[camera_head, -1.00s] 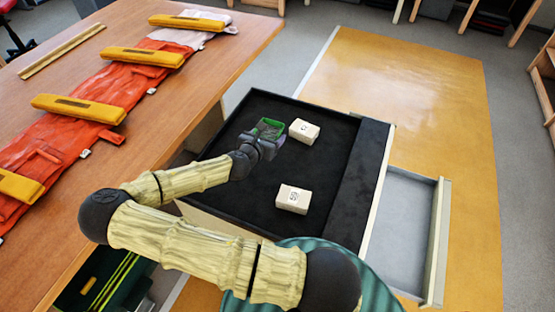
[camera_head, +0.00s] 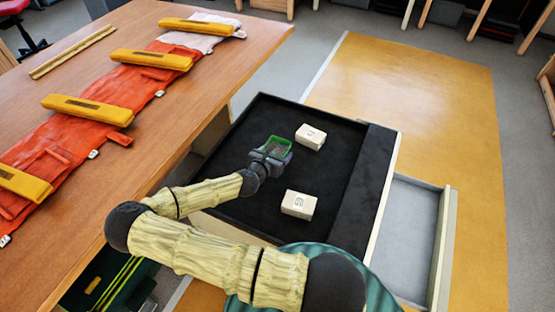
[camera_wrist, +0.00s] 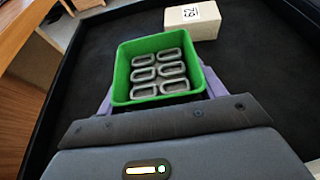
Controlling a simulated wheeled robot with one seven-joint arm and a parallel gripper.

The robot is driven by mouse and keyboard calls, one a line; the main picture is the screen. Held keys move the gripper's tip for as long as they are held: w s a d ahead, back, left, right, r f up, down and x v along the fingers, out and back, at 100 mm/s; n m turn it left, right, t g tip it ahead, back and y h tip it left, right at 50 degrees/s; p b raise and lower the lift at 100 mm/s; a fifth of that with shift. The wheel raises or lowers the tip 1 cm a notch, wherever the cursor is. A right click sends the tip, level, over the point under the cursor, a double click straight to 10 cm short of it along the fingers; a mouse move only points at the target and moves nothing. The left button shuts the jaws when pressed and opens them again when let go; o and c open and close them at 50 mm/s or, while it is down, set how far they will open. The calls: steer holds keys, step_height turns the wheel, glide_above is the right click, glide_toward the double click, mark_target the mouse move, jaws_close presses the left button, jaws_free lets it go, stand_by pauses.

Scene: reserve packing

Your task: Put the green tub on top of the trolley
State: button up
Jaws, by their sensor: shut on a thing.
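The green tub (camera_head: 279,147) is a small open box in the head view, held over the black-lined top of the trolley (camera_head: 330,185). In the wrist view the tub (camera_wrist: 121,75) looks upright and holds several grey oval metal pieces. My gripper (camera_head: 271,156) is shut on the tub, with purplish fingers at its two sides. The tub is left of the white block marked with a number (camera_head: 311,136), with a gap between them. I cannot tell whether the tub's bottom touches the trolley's surface; its underside is hidden.
A second white block (camera_head: 299,204) sits on the trolley top nearer me. The trolley has a raised rim and an open grey drawer (camera_head: 407,225) at right. A wooden table (camera_head: 165,115) with an orange roll and yellow bars stands at left. Black surface around the tub is clear.

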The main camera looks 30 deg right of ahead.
steer(key=f, duration=0.3)
steer(key=shift+a+f, duration=0.15)
steer(key=shift+a, duration=0.2)
steer(key=shift+d+f, duration=0.15)
steer(key=shift+f, duration=0.05)
steer(key=shift+f, duration=0.15)
steer(key=o, duration=1.1)
steer(key=shift+r, duration=0.2)
steer(key=b+v, duration=0.1)
steer(key=v, duration=1.1)
